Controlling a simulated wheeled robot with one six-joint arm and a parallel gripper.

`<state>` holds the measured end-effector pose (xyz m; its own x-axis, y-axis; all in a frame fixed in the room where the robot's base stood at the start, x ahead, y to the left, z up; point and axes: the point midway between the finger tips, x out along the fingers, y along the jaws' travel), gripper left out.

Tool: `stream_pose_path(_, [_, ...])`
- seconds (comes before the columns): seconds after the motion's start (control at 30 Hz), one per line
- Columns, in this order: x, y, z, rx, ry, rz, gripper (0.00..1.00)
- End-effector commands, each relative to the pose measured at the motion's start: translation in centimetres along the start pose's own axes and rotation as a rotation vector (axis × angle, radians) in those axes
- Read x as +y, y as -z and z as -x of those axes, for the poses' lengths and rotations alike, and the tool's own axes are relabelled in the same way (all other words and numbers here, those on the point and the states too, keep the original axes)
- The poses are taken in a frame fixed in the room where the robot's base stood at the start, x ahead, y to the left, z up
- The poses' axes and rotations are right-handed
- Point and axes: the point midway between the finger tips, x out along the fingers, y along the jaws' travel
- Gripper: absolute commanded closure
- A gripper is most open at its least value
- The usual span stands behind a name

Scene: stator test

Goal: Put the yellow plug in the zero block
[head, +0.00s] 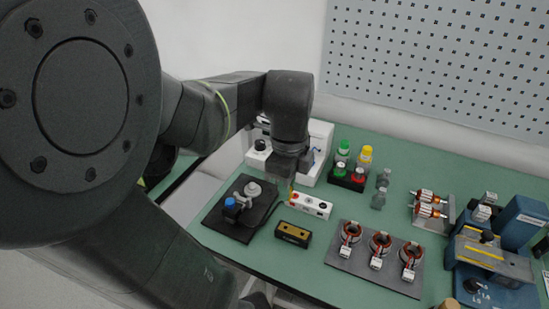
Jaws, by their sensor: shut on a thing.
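My gripper (290,178) points down over the bench, at the left end of a white block with red and dark sockets (312,206). It is shut on a small yellow thing, most likely the yellow plug (291,189); the arm hides much of the grip. I cannot tell whether the plug touches the white block. A black block with a yellow top and dark holes (293,235) lies in front of it and looks like the zero block. Its label is too small to read.
A black plate (225,222) with a blue-knobbed clamp is left. A grey plate (345,257) holds three copper-wound stators. A blue fixture (490,285) is at the right. Green bench lies clear between them.

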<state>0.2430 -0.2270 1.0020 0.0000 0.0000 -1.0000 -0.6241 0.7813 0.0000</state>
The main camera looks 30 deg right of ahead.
Motion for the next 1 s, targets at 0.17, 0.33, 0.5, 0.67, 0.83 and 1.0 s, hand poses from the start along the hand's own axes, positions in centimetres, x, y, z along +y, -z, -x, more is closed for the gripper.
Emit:
stream_pose_path(0.17, [0.1,0.0,0.0,0.0,0.0,0.0,1.0])
stream_pose_path(0.33, [0.0,0.0,-0.1,0.0,0.0,0.0,1.0])
stream_pose_path(0.5, [0.0,0.0,-1.1,0.0,0.0,0.0,1.0])
stream_pose_path(0.67, [0.1,0.0,-2.7,0.0,-0.001,0.0,1.0])
stream_pose_path(0.83, [0.1,0.0,-4.4,0.0,0.0,0.0,1.0])
stream_pose_path(1.0, [0.0,0.0,-6.1,0.0,-0.001,0.0,1.0])
